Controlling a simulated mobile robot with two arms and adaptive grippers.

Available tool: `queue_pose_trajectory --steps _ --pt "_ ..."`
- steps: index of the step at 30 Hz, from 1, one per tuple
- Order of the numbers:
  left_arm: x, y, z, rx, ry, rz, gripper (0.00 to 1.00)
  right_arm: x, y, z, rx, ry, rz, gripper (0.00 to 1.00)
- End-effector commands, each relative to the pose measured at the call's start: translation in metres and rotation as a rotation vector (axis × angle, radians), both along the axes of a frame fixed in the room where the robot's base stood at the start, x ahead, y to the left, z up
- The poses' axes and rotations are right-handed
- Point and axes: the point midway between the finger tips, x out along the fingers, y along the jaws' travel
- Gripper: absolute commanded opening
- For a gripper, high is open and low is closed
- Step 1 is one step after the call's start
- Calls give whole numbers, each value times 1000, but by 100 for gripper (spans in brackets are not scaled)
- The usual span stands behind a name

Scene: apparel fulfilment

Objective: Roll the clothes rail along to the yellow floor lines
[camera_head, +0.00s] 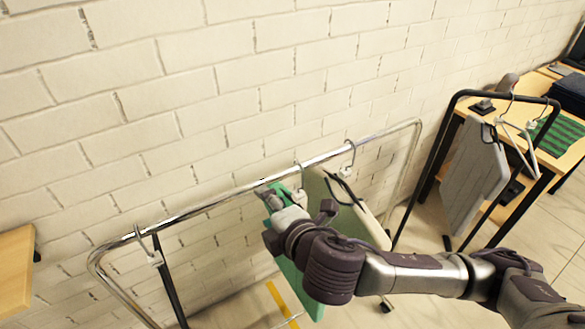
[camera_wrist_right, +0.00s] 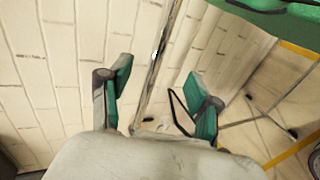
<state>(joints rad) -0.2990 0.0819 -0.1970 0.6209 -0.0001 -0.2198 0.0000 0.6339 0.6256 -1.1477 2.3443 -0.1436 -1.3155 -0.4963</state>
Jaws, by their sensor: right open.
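The clothes rail (camera_head: 225,197) is a chrome frame standing along the white brick wall. A cream garment (camera_head: 350,205), a green garment (camera_head: 290,272) and a narrow dark item (camera_head: 168,275) hang on it. My right gripper (camera_head: 274,194) is at the top bar, near the middle. In the right wrist view the gripper (camera_wrist_right: 157,78) is open, its green-padded fingers apart with the bar (camera_wrist_right: 158,75) running between them. I cannot tell whether they touch it. A yellow floor line (camera_head: 283,301) shows below the rail, partly hidden; yellow lines also show in the right wrist view (camera_wrist_right: 293,154). My left gripper is out of view.
A black rail (camera_head: 440,135) with a grey garment (camera_head: 474,180) and hangers stands at the right. Behind it is a wooden table (camera_head: 565,160) with a green striped cloth (camera_head: 560,134). A wooden edge (camera_head: 14,268) juts in at the left. The wall is close behind the chrome rail.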

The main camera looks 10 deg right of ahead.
Motion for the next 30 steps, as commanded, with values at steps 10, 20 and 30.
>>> queue_pose_trajectory --steps 10,20,30 --pt "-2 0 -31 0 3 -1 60 56 18 -25 3 2 -2 62" --pt "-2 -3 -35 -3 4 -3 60 91 30 -40 4 0 -2 62" --pt "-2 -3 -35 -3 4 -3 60 96 32 -42 4 0 -1 62"
